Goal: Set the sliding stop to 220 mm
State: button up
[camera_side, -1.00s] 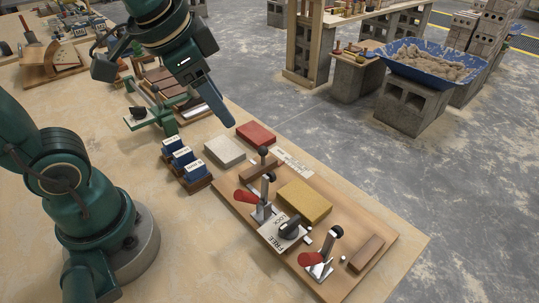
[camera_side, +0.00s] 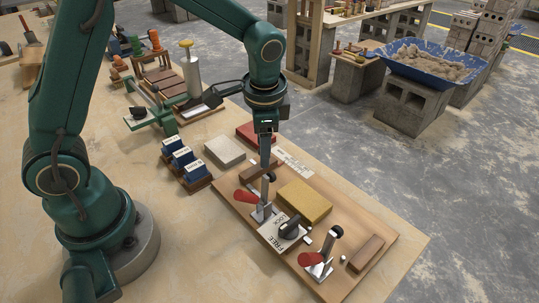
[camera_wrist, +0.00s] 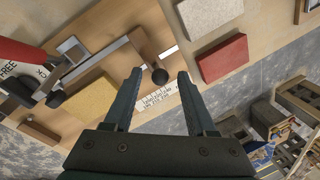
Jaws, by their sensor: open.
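The sliding stop (camera_side: 254,174) is a brown wooden bar at the far end of the board. It also shows in the wrist view (camera_wrist: 148,46), with a black ball knob (camera_wrist: 160,76). My gripper (camera_wrist: 159,75) is open, its two fingertips on either side of the knob. I cannot tell whether they touch it. In the side view my gripper (camera_side: 265,164) points down at the stop and hides the knob.
A yellow block (camera_side: 304,201) lies on the board between the stop and a brown end bar (camera_side: 366,253). Two red-handled clamps (camera_side: 246,199) stand along the near side. A red block (camera_side: 254,132), a grey block (camera_side: 225,150) and blue blocks (camera_side: 183,158) lie close by.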

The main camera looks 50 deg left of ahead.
jog(key=shift+a+f, duration=0.15)
jog(key=shift+f, duration=0.7)
grip_shut()
jog(key=shift+w+r, duration=0.1)
dwell(0.7)
